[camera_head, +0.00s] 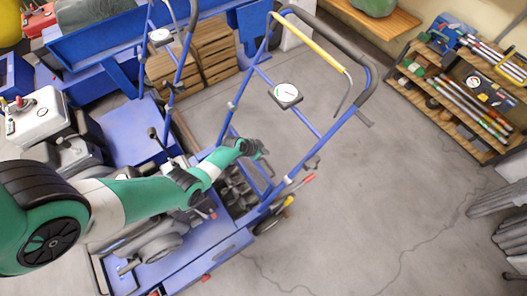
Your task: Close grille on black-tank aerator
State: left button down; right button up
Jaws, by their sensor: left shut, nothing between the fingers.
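A blue aerator (225,252) stands at the lower centre, with a tall blue handle frame and a grey grip. My left arm covers much of its engine (155,246), and I cannot make out its tank colour. Dark metal parts (238,190) show in an opening of its deck, below and left of the handle frame. I cannot clearly tell a grille there. My left gripper (259,151) is shut and empty. It appears above that opening, beside the lower handle frame; I cannot tell whether it touches anything. My right gripper is not in view.
A second blue aerator with a white tank (36,116) stands at the upper left, its handle close by. Wooden crates (208,52) stand behind. A wooden shelf (432,98) with tools is at the upper right. The cracked concrete floor (375,190) is clear at centre right.

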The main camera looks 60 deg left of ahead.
aim_at(251, 161)
pick_arm(q)
jog(key=d+b+x, duration=0.1)
jog(key=b+x, duration=0.6)
jog(key=x, duration=0.1)
jog(key=s+p, duration=0.1)
jog(key=s, duration=0.1)
jog(key=s+p, duration=0.1)
jog(key=s, duration=0.1)
jog(key=shift+s+a+r+p, duration=0.15)
jog(key=shift+a+r+p, duration=0.1)
jog(key=shift+p, duration=0.1)
jog(key=shift+d, duration=0.1)
